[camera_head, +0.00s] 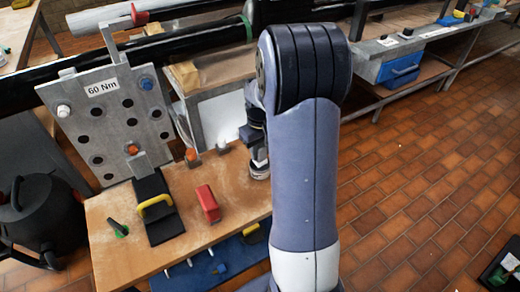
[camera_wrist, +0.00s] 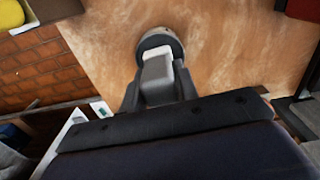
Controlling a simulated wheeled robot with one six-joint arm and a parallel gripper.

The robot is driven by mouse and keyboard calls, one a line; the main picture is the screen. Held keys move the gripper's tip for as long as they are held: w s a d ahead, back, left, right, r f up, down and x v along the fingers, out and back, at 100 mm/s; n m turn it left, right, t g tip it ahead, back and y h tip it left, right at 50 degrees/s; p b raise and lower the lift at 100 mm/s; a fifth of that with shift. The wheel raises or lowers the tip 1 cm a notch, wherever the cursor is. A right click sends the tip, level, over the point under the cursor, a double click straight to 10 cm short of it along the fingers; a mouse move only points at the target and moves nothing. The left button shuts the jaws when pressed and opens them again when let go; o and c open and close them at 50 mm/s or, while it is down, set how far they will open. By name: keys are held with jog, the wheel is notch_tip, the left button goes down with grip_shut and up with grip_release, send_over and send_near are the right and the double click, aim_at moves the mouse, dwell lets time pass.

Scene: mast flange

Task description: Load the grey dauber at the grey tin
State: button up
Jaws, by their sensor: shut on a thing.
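The grey dauber shows in the wrist view as a light grey block-like handle (camera_wrist: 157,72). My gripper (camera_wrist: 158,92) is shut on it, one finger on each side. The dauber's lower end reaches the round grey tin (camera_wrist: 150,36), whose rim shows around and beyond it. Whether the dauber's tip touches the tin's contents is hidden. In the head view the tin (camera_head: 260,173) stands near the right edge of the wooden bench, directly below my gripper (camera_head: 258,155). My arm partly covers that spot, and the dauber is hard to make out there.
On the bench (camera_head: 235,185) are a red block (camera_head: 208,203), a black block with a yellow handle (camera_head: 155,205), and a green-and-black tool (camera_head: 118,228). A holed plate marked 60 Nm (camera_head: 112,115) rises at left.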

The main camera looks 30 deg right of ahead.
jog(key=shift+f, duration=0.55)
dwell(1.4)
notch_tip(320, 180, up, 7)
jog(key=p, duration=0.5)
jog(key=shift+r, duration=0.1)
dwell(0.9)
